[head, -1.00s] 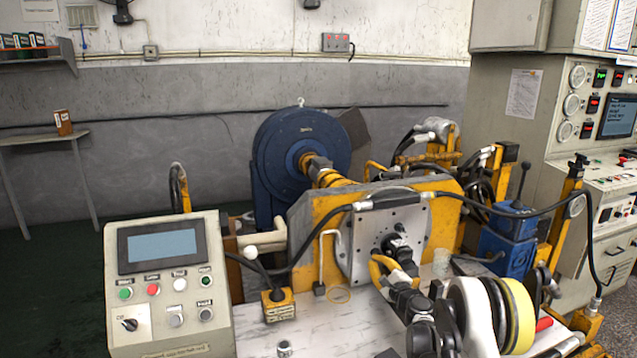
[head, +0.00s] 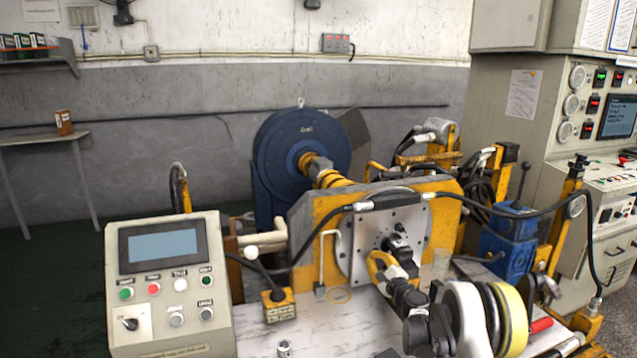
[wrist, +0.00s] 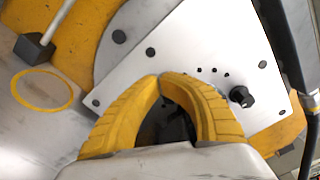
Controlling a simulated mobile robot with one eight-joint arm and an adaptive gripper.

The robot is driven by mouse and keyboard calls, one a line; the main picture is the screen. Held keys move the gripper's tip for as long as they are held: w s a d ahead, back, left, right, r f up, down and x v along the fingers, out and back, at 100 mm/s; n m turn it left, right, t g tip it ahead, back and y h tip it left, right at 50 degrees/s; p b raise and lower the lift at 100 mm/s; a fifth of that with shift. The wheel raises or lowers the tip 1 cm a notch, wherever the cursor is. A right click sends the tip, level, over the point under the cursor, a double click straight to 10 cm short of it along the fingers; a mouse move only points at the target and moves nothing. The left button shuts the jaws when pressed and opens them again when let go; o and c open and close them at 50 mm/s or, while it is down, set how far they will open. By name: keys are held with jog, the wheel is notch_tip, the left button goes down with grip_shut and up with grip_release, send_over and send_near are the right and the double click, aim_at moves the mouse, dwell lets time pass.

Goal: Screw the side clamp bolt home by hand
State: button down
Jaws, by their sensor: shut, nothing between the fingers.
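A light metal plate (head: 360,240) is mounted on the front of the yellow fixture; it also fills the middle of the wrist view (wrist: 195,45). A dark bolt (wrist: 241,96) sticks out of its lower right part in the wrist view; I cannot tell how deep it sits. My gripper (head: 375,255) has yellow fingers and is in front of the plate. In the wrist view its fingertips (wrist: 161,79) are closed together, empty, to the left of the bolt and apart from it. A dark shape shows between the finger bases.
A control box (head: 165,270) stands at the left. An L-shaped bar (head: 322,262) and a yellow ring (head: 339,295) are left of the plate. A blue pump unit (head: 508,240) stands at the right.

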jog(key=shift+w+d+r, duration=0.15)
jog(key=shift+d+r, duration=0.2)
jog(key=shift+r, duration=0.15)
jog(key=shift+d+r, duration=0.2)
jog(key=shift+r, duration=0.1)
jog(key=shift+d+r, duration=0.1)
jog(key=shift+d, duration=0.1)
dwell(0.4)
jog(key=shift+a+r, duration=0.1)
jog(key=shift+r, duration=0.15)
jog(key=v, duration=0.6)
jog(key=shift+a, duration=0.25)
